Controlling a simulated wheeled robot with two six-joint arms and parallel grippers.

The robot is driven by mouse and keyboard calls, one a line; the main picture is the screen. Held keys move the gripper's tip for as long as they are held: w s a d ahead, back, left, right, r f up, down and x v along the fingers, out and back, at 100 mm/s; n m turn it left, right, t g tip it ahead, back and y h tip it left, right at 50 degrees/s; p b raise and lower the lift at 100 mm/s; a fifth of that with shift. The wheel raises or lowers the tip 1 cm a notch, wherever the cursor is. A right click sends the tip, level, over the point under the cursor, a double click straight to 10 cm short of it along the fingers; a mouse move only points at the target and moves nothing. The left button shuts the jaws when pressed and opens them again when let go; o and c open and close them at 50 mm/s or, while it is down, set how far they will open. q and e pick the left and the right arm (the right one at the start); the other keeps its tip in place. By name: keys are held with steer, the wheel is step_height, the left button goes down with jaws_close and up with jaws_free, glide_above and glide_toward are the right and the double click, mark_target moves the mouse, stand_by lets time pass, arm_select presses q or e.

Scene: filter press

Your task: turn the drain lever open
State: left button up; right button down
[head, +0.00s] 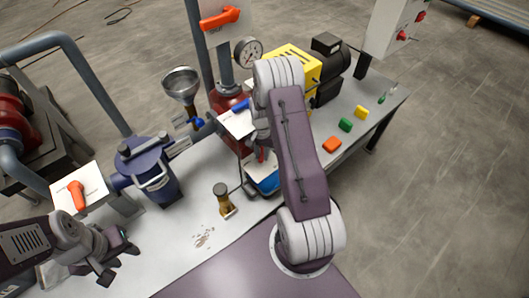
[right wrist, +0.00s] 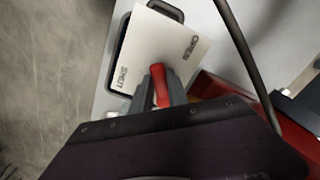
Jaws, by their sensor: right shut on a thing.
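A red lever (right wrist: 160,84) sits at a white plate (right wrist: 166,45) lettered OPEN and SHUT in the right wrist view. It points toward the plate, between the two words. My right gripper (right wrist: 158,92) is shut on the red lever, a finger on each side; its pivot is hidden. In the head view the red lever (head: 262,156) shows as a small piece beside my right arm, above a blue tray (head: 266,182). My left gripper (head: 117,255) is open and empty over the bench's left end.
An orange lever on a white plate (head: 94,189) stands near my left gripper. Orange, green and yellow blocks lie at right. A pressure gauge (head: 248,53) stands behind.

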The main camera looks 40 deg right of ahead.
steer(key=shift+w+a+m+p, duration=0.15)
steer(key=shift+w+m, duration=0.25)
steer(key=shift+m, duration=0.8)
steer(key=shift+w+a+m+p, duration=0.15)
steer(key=shift+w+m, duration=0.3)
steer(key=shift+m, duration=0.75)
steer(key=shift+w+a+m+p, duration=0.15)
steer(key=shift+w+m, duration=0.25)
steer(key=shift+m, duration=0.8)
steer(key=c, duration=1.3)
jaws_free()
